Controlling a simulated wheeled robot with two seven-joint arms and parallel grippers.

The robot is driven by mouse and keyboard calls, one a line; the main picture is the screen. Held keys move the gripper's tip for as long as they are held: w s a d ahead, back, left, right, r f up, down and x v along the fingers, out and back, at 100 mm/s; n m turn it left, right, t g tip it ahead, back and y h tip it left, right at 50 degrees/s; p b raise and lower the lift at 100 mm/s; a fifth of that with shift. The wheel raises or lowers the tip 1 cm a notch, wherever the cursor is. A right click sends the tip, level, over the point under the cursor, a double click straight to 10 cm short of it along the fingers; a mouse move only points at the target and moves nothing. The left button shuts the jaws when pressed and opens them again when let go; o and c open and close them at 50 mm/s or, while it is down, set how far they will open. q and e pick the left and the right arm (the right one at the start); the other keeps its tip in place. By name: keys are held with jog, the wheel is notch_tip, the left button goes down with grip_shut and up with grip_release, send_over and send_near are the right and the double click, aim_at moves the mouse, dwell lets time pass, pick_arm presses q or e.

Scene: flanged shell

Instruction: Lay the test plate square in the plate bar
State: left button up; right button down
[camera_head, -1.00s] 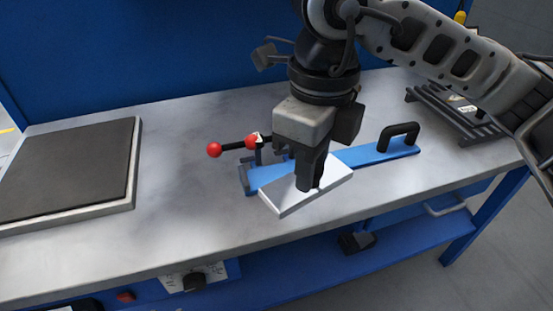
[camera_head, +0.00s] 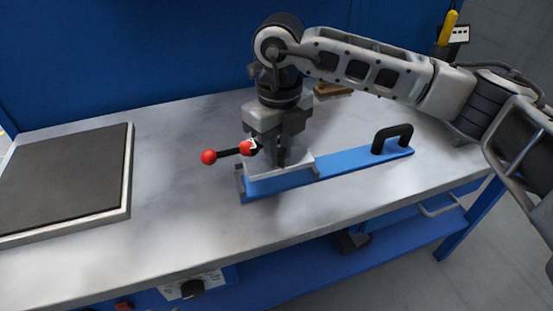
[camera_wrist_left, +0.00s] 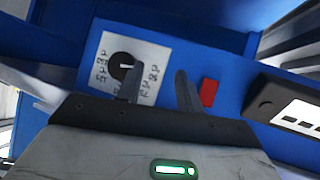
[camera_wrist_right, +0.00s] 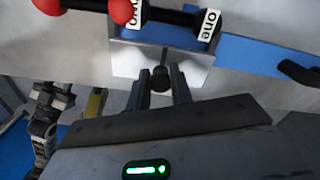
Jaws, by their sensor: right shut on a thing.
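The test plate is a pale, flat rectangle (camera_head: 301,163) at the left end of the blue plate bar (camera_head: 342,163). Its edges run roughly along the bar; whether it rests flat on it I cannot tell. My right gripper (camera_head: 282,163) is above the plate, pointing down. In the right wrist view its fingers (camera_wrist_right: 161,82) are shut on a small dark knob (camera_wrist_right: 160,76) at the plate (camera_wrist_right: 185,70). Levers tagged "one" and "two" with red balls (camera_head: 208,157) stand at the bar's left end. My left gripper (camera_wrist_left: 158,88) is open and empty, facing the bench front.
A dark pad in a pale frame (camera_head: 65,180) lies on the left of the bench. A black handle (camera_head: 392,139) rises from the bar's right end. A brown block (camera_head: 331,90) is behind my right arm. The bench front has a dial (camera_wrist_left: 122,66) and red button (camera_wrist_left: 208,92).

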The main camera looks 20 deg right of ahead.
jog(key=shift+w+f, duration=0.8)
jog(key=shift+f, duration=0.2)
notch_tip(320, 180, down, 2)
jog(key=shift+f+p, duration=0.15)
jog(key=shift+p, duration=0.2)
jog(key=shift+f, duration=0.2)
jog(key=shift+f, duration=0.2)
jog(key=c, duration=1.3)
grip_release()
jog(key=shift+o, duration=0.2)
